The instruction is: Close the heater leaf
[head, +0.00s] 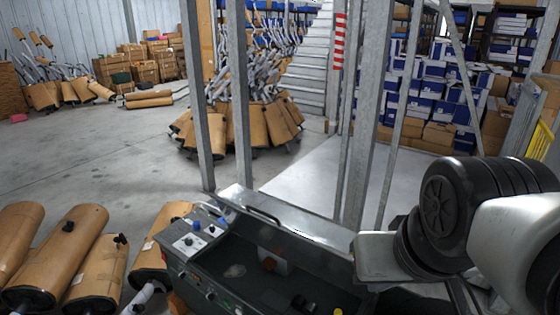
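A grey metal machine (190,262) stands at the bottom centre of the head view. Its left side has a panel with knobs and buttons, and its top is an open, dark recess with small items inside. A grey flap or rim with a dark bar handle (264,215) runs along its far edge. This may be the heater leaf, but I cannot tell for sure, nor how far it stands open. White parts, probably of my arm (515,240), fill the lower right and hide the machine's right end. My gripper's fingers are not visible.
Grey steel posts (357,130) rise just behind the machine. Black wheel-like parts (450,205) crowd the right. Brown wrapped mufflers (75,245) lie at the lower left, and more are piled (255,125) behind. Blue and white boxes (425,95) are stacked at back right. Open floor (90,160) lies left.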

